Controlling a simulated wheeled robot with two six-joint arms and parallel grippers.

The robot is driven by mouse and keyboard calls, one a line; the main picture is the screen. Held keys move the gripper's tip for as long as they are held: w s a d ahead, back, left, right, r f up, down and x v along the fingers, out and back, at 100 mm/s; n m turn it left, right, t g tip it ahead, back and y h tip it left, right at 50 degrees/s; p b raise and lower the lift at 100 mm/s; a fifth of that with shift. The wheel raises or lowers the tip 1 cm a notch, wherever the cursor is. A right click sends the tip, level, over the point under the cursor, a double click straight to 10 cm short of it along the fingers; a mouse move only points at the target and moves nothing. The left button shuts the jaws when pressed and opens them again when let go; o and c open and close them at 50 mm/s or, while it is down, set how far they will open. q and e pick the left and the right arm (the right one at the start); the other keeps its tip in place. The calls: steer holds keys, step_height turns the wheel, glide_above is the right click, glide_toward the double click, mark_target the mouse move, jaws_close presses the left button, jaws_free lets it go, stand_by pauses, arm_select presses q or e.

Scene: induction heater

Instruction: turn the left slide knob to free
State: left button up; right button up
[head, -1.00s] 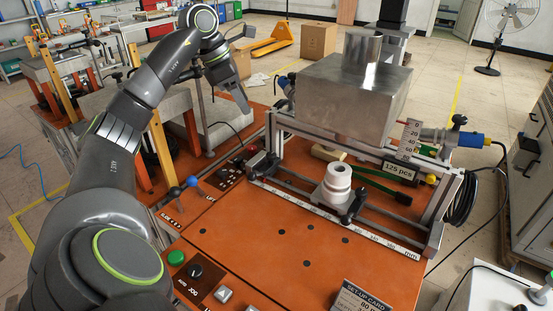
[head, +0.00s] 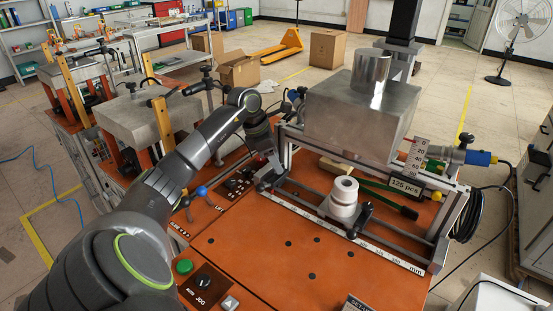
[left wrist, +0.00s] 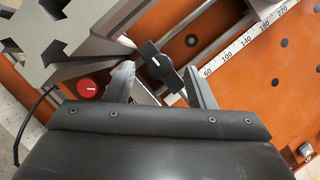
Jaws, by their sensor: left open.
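The left slide knob (left wrist: 160,62) is a black bar-shaped knob with a white mark, lying slantwise in the left wrist view beside the low end of the ruler. My left gripper (left wrist: 158,72) is open, with one finger on each side of the knob. I cannot tell whether either finger touches it. In the head view, my left gripper (head: 270,178) is at the left end of the slide rail and hides most of the knob.
A ruler (head: 340,235) runs along the rail's front edge. A white ring-shaped part (head: 343,197) and another black knob (head: 362,214) are farther right. A metal box (head: 360,110) stands above the frame. A red button (left wrist: 88,88) is near the left finger.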

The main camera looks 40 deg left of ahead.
arm_select(q)
steer(key=shift+w+d+f, duration=0.2)
steer(key=shift+f, duration=0.45)
steer(key=c, duration=1)
